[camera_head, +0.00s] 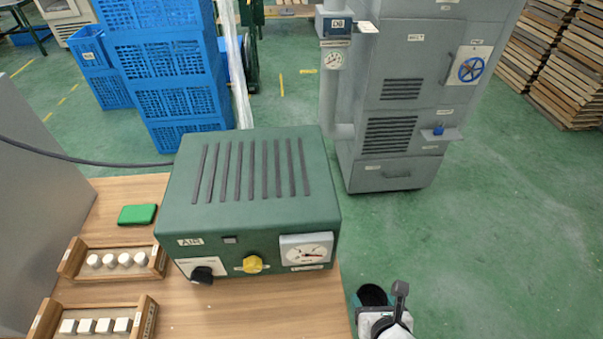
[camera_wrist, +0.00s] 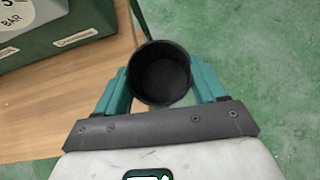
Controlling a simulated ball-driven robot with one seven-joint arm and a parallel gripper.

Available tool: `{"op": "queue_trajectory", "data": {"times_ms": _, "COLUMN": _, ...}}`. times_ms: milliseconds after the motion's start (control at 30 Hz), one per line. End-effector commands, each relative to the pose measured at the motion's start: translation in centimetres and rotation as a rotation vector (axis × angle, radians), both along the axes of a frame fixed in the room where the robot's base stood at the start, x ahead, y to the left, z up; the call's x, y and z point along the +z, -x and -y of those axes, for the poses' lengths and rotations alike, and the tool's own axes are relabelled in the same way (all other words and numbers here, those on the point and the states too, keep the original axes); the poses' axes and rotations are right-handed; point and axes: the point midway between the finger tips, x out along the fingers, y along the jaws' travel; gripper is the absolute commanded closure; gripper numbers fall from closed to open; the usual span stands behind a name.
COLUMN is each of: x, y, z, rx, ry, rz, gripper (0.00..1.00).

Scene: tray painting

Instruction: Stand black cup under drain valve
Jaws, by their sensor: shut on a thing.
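The black cup (camera_wrist: 160,75) is between the teal fingers of my gripper (camera_wrist: 163,82), which is shut on it. In the wrist view I look into its dark, open mouth; no contents can be made out. The cup (camera_head: 371,297) also shows at the bottom of the head view, just right of the wooden table and over the green floor. My gripper (camera_head: 377,306) is partly hidden by the wrist there. A small blue-handled valve (camera_head: 438,129) is low on the right of the grey cabinet; I cannot read whether its label says drain.
A green AIR box (camera_head: 250,190) with knobs and a gauge stands on the wooden table (camera_head: 110,200). The grey cabinet (camera_head: 400,90) has a blue handwheel (camera_head: 471,69). Blue crates (camera_head: 170,75) stand back left, wooden stacks (camera_head: 565,65) back right. The floor (camera_head: 500,240) at right is clear.

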Motion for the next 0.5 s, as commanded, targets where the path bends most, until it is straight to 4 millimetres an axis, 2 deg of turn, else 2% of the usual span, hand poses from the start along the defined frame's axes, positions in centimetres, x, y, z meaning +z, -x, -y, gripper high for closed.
{"op": "queue_trajectory", "data": {"times_ms": 100, "x": -1.3, "y": -1.7, "z": 2.5, "rx": -0.009, "ry": 0.001, "rz": 0.001, "gripper": 0.65}}
{"op": "queue_trajectory", "data": {"times_ms": 233, "x": -2.4, "y": -3.2, "z": 4.6, "rx": -0.013, "ry": -0.001, "rz": 0.001, "gripper": 0.65}}
{"op": "queue_trajectory", "data": {"times_ms": 500, "x": -2.9, "y": -2.6, "z": 4.4, "rx": -0.004, "ry": 0.003, "rz": -0.012, "gripper": 0.65}}
